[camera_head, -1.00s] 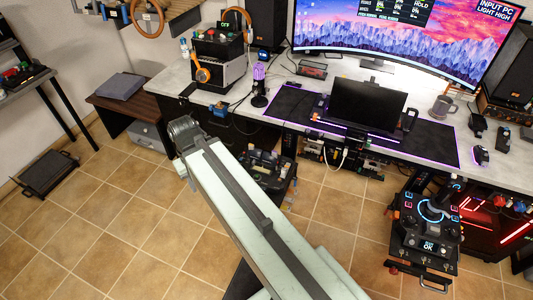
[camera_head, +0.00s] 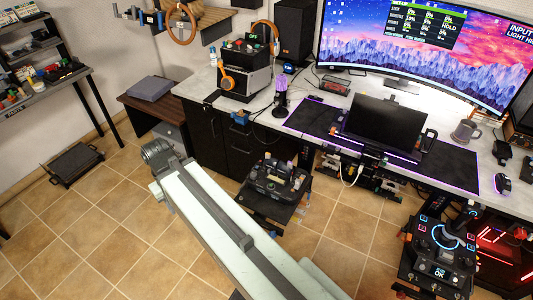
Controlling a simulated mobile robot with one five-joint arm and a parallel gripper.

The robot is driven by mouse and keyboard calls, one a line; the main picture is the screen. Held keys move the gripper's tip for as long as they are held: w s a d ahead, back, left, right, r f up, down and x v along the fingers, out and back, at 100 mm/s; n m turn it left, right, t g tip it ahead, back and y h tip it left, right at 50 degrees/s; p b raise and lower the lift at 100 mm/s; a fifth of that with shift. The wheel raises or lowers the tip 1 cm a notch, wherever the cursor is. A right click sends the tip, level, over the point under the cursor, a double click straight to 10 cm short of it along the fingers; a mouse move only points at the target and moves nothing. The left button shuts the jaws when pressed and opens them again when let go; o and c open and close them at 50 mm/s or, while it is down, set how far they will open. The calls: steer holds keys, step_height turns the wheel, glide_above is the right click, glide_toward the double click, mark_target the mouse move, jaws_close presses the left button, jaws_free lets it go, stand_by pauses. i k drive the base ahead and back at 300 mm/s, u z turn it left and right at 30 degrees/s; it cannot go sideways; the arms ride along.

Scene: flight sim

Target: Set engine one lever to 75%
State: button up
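A black control unit with several levers (camera_head: 275,182) stands on a low stand in front of the desk, right of my arm. Its levers are too small to tell apart, so I cannot tell which is engine one or how far it is set. My pale arm runs from the lower right up to a dark rounded joint left of the unit, apart from it in the picture. No gripper fingers show. The wide monitor (camera_head: 420,62) carries a dark panel of percentage readouts (camera_head: 424,29), too small to read surely.
The desk (camera_head: 345,97) holds a laptop-like screen (camera_head: 383,124), a purple-lit microphone (camera_head: 281,97) and a mug (camera_head: 464,131). A joystick stand (camera_head: 438,245) is at the lower right. A dark low platform (camera_head: 76,165) lies at the left. Tiled floor (camera_head: 120,215) is free left of my arm.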

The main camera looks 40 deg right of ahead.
mark_target(269, 162)
steer(key=i, duration=1)
steer(key=u, duration=0.05)
